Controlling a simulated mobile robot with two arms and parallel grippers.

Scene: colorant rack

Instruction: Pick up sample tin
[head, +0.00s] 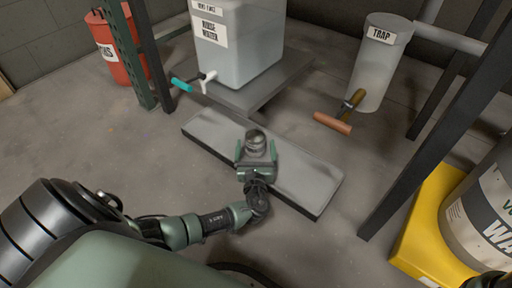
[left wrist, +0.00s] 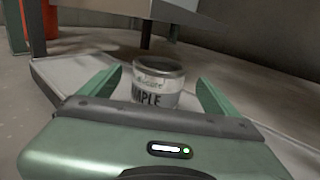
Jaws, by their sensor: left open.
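The sample tin (head: 256,140) is a small grey can standing upright on a low grey slab. In the left wrist view the sample tin (left wrist: 158,84) shows a pale label with "MPLE" readable, its lower part hidden behind the gripper body. My left gripper (head: 256,153) is open, its green fingers on either side of the tin. In the left wrist view the left gripper (left wrist: 158,90) has visible gaps between the tin and both fingers. My right gripper is not clearly in view; a dark piece at the bottom right corner cannot be made out.
The low slab (head: 305,180) lies on the concrete floor. Behind it stand a rinse water tank (head: 245,50) with a tap, a trap cylinder (head: 380,65) and a valve handle (head: 333,123). A yellow base with a drum (head: 490,205) and dark posts stand at right.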

